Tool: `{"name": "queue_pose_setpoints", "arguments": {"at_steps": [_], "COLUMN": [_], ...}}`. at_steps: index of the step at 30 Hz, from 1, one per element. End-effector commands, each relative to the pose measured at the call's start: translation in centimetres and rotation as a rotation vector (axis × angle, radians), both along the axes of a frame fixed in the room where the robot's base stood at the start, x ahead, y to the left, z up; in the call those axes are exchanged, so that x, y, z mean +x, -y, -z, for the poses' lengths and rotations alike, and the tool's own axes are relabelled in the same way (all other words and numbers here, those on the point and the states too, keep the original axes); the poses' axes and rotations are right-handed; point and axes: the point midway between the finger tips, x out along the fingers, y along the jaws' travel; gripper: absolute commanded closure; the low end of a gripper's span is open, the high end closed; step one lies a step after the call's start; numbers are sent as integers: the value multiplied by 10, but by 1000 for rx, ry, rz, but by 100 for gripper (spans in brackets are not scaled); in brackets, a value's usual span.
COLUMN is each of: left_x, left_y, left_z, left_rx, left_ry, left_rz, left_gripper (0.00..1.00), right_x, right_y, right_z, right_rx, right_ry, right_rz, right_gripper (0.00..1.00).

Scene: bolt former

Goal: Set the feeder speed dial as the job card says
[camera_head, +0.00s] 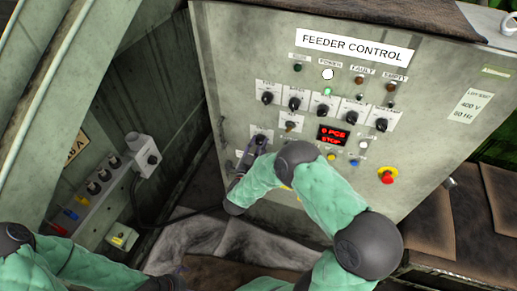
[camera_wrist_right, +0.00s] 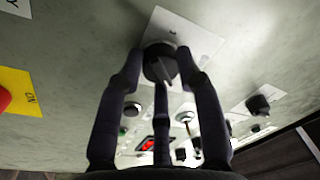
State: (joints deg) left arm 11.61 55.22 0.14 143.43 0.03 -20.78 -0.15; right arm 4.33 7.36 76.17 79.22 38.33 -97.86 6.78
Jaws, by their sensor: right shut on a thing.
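The grey feeder control panel (camera_head: 225,60) carries a row of black knobs on white plates, with labels too small to read. My right gripper (camera_head: 258,146) is at a lower-left dial (camera_head: 260,138) of this panel. In the right wrist view, the fingers of my right gripper (camera_wrist_right: 160,75) are shut on the black dial (camera_wrist_right: 160,62), one on each side, in front of its white plate (camera_wrist_right: 200,38). The dial's scale cannot be read. My left arm is at the bottom left, and its gripper is mostly cut off at the lower edge. No readable job card shows.
A red display (camera_head: 333,135) reads 0 PCS and STOP. The green lamp (camera_head: 327,91) below POWER is lit. A red emergency button (camera_head: 387,176) sits at the panel's right. A side box with sockets (camera_head: 98,185) stands left. My right forearm covers the panel's lower part.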

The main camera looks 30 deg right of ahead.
Motion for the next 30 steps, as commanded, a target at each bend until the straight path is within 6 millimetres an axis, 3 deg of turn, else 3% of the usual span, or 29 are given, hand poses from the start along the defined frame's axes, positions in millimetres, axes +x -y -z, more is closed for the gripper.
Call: {"name": "queue_pose_setpoints", "arguments": {"at_steps": [18, 30], "left_x": [0, 0], "left_y": [0, 0], "left_z": [47, 66], "left_rx": [0, 0], "left_ry": [0, 0], "left_rz": [0, 0], "left_gripper": [0, 0], "right_x": [2, 1], "right_y": [0, 0], "right_z": [-1, -2], "right_rx": [368, 523], "right_ry": [443, 621], "right_rz": [1, 3], "right_gripper": [97, 97]}}
